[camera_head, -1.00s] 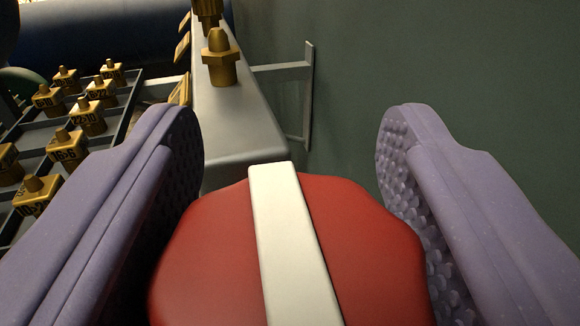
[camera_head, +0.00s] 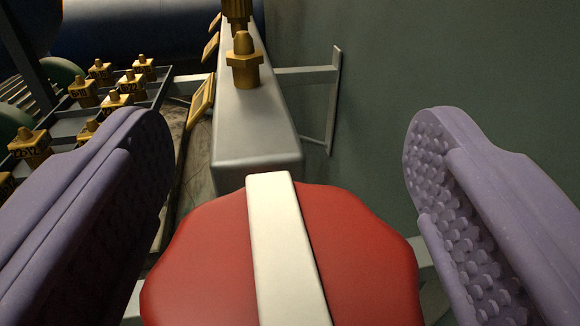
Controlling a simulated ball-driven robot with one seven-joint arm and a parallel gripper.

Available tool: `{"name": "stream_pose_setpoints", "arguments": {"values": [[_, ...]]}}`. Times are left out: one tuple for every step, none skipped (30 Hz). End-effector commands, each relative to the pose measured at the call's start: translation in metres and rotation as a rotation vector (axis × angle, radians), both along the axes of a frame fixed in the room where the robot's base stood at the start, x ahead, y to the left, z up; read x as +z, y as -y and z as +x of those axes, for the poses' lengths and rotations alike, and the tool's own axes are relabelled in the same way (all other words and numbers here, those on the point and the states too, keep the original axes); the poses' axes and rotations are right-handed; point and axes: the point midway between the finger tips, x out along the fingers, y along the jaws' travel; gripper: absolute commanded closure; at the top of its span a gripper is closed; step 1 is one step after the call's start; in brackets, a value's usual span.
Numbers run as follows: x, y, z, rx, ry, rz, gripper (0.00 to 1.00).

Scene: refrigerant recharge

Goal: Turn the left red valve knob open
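A red valve knob (camera_head: 205,250) with a white bar (camera_head: 284,245) across its top fills the lower middle of the view. My gripper (camera_head: 288,165) has two purple, nubbed fingers, spread wide. One finger is on each side of the knob, with a visible gap at the right side. On the left, the finger is close to the knob's edge but looks apart from it. The knob's lower part is cut off by the frame, and only this one knob shows.
A grey metal manifold (camera_head: 250,125) with brass fittings (camera_head: 243,62) runs away behind the knob. A rack (camera_head: 165,82) of numbered brass fittings stands at the left. A green wall (camera_head: 450,60) with a bracket (camera_head: 336,95) is at the right. A blue cylinder (camera_head: 130,30) lies at the back.

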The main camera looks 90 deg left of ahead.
Motion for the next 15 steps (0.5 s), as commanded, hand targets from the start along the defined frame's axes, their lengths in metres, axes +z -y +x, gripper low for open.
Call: {"name": "stream_pose_setpoints", "arguments": {"values": [[0.0, 0.0, 0.0, 0.0, -0.001, 0.0, 0.2], [-0.001, 0.0, 0.0, 0.0, -0.001, 0.0, 0.2], [-0.001, 0.0, 0.0, 0.0, -0.001, 0.0, 0.2], [-0.001, 0.0, 0.0, 0.0, -0.001, -0.001, 0.2], [-0.001, 0.001, 0.0, 0.0, -0.001, -0.001, 0.2], [0.0, 0.003, 0.0, -0.001, -0.001, -0.001, 0.2], [0.0, 0.006, 0.0, -0.001, -0.001, -0.001, 0.2], [0.0, 0.009, 0.001, -0.002, -0.001, -0.001, 0.2], [0.0, 0.015, 0.002, -0.003, -0.001, -0.002, 0.2], [0.0, 0.021, 0.002, -0.003, -0.001, -0.001, 0.2], [0.001, 0.026, 0.002, -0.002, 0.0, -0.001, 0.2], [0.0, 0.034, 0.003, -0.003, -0.001, -0.001, 0.2], [0.0, 0.04, 0.004, -0.002, -0.001, -0.001, 0.2], [0.0, 0.046, 0.004, -0.003, 0.0, -0.002, 0.2], [0.0, 0.053, 0.005, -0.002, 0.0, -0.001, 0.2]]}}
